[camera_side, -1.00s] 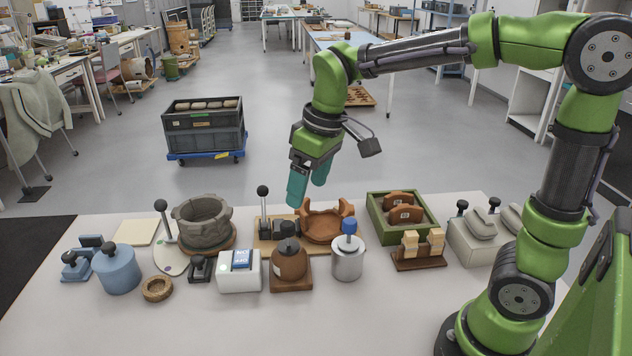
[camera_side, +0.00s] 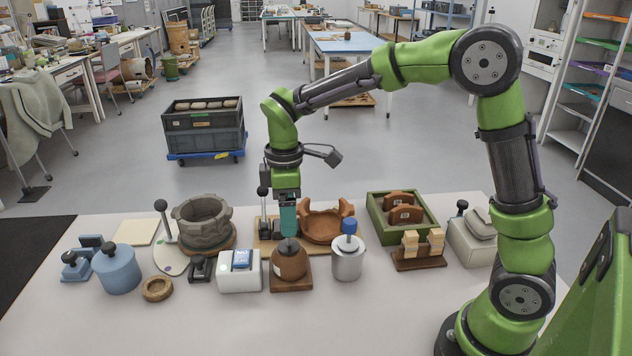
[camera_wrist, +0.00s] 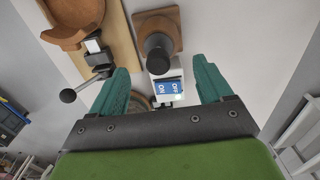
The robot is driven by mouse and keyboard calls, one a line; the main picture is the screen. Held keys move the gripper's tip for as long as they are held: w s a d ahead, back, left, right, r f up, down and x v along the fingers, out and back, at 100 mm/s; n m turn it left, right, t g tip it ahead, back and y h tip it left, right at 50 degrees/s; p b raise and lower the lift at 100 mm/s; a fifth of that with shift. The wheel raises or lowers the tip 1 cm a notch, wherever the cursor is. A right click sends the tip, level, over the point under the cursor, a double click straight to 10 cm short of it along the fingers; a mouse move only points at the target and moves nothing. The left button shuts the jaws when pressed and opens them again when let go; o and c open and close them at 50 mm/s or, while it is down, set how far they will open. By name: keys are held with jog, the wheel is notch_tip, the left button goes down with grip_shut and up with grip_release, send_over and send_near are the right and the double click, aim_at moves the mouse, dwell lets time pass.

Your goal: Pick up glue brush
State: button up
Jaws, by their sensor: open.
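No plain bristle brush can be made out. A brown pot (camera_side: 289,264) with a black knob (camera_side: 289,245) on top stands on a square wooden base; the knob may be a brush handle, but I cannot tell. In the wrist view the black knob (camera_wrist: 157,50) shows above centre, just beyond the fingertips. My gripper (camera_side: 288,231) points down over the pot's area, its fingertips close above the knob or behind it. In the wrist view my gripper (camera_wrist: 160,76) is open and empty, its two green fingers wide apart.
A white box with a blue label (camera_side: 240,269) stands left of the pot, and a metal jar with a blue top (camera_side: 347,257) right of it. Behind are a brown broken bowl (camera_side: 325,222) and a clamp stand with a black-ball lever (camera_side: 264,195). The table's front is clear.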

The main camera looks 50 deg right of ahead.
jog(key=shift+w+f, duration=0.1)
jog(key=shift+f, duration=3.45)
jog(key=c, duration=0.9)
jog(key=r, duration=0.9)
jog(key=shift+d, duration=0.2)
jog(key=shift+g+y, duration=0.4)
jog(key=shift+y, duration=0.2)
jog(key=shift+w+d, duration=1.05)
jog(key=shift+d, duration=3)
jog(key=shift+w+d, duration=1)
jog(key=shift+d, duration=3.1)
jog(key=shift+w+d, duration=1.05)
jog(key=shift+d, duration=3)
